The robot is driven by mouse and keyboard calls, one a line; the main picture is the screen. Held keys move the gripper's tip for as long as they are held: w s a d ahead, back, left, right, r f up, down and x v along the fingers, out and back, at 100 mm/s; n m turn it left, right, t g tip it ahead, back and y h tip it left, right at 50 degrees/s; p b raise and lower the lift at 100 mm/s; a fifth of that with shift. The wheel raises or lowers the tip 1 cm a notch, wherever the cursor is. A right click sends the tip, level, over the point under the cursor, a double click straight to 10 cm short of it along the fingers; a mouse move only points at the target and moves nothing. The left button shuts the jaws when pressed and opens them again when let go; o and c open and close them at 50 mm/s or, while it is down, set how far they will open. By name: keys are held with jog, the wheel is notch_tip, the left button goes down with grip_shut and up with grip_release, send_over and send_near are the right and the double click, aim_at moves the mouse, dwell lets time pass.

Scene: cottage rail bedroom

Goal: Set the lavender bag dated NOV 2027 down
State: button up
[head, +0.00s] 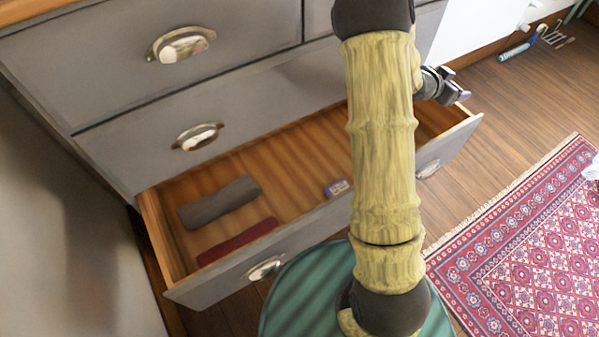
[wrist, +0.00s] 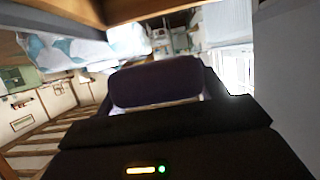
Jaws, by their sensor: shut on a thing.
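My gripper (head: 458,88) is at the far right end of the open drawer (head: 310,150) in the head view, partly behind my arm. In the wrist view it is shut on a dark purple lavender bag (wrist: 156,81). No date can be read on the held bag, and the head view does not show it clearly. A small purple bag with a pale label (head: 338,188) lies on the drawer's wooden floor; its print is too small to read.
A grey folded cloth (head: 219,202) and a dark red one (head: 238,242) lie in the drawer's left part. Bare wood shows around the small bag. Closed grey drawers (head: 190,95) rise above. A patterned red rug (head: 530,245) and a blue-handled tool (head: 520,45) lie on the floor at right.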

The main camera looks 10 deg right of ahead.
jog(key=shift+a, duration=0.1)
jog(key=shift+w, duration=0.2)
dwell(0.4)
jog(key=shift+s+f, duration=0.2)
notch_tip(320, 180, down, 13)
jog(key=b, duration=0.3)
jog(key=shift+f+b, duration=0.5)
jog(key=shift+f, duration=1.8)
jog(key=shift+f+b, duration=0.5)
jog(key=shift+f, duration=0.1)
